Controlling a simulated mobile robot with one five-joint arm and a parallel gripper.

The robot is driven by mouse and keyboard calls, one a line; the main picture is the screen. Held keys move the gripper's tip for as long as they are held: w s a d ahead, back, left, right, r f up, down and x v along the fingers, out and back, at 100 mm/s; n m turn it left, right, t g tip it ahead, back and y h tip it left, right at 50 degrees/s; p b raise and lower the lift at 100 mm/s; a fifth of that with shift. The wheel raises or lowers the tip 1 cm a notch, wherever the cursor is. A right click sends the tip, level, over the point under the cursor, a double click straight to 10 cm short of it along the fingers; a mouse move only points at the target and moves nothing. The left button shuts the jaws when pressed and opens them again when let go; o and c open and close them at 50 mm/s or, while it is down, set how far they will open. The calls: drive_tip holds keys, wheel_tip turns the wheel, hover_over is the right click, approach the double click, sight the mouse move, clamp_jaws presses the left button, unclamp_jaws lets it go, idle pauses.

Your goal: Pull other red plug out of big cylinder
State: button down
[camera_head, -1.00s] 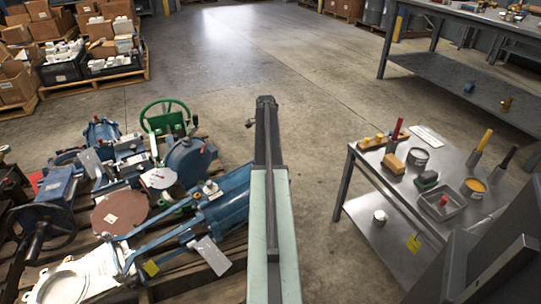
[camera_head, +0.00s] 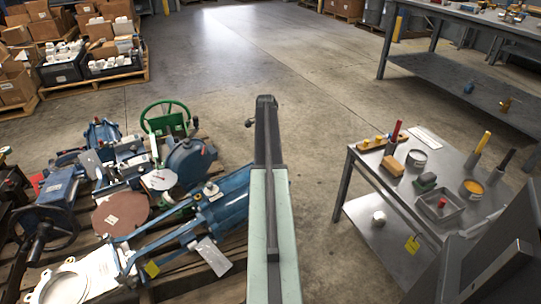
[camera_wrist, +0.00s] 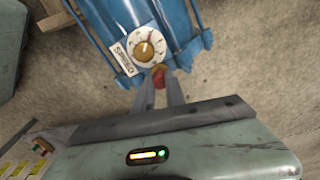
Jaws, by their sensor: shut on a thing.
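The big cylinder (camera_head: 230,200) is a blue cylinder lying on the pallet left of my arm in the head view. In the wrist view the end of the blue cylinder (camera_wrist: 180,22) fills the top, with a round white dial and a "SPEED" label. My gripper (camera_wrist: 161,88) is just below the dial, its two grey fingers shut on a red plug (camera_wrist: 159,78). The plug is close to the cylinder's end edge; I cannot tell whether it is still seated. The head view does not show the fingers. Another red plug (camera_head: 442,203) lies in a grey tray.
The grey tray (camera_head: 452,221) is on a metal table (camera_head: 395,187) at right, with brushes and cans. Other valves and a green handwheel (camera_head: 165,118) crowd the pallet at left. The concrete floor ahead is clear.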

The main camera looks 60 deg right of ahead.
drive_tip(key=shift+a+r+p, duration=0.2)
drive_tip(key=shift+r+p, duration=2.05)
drive_tip(key=shift+r, duration=0.2)
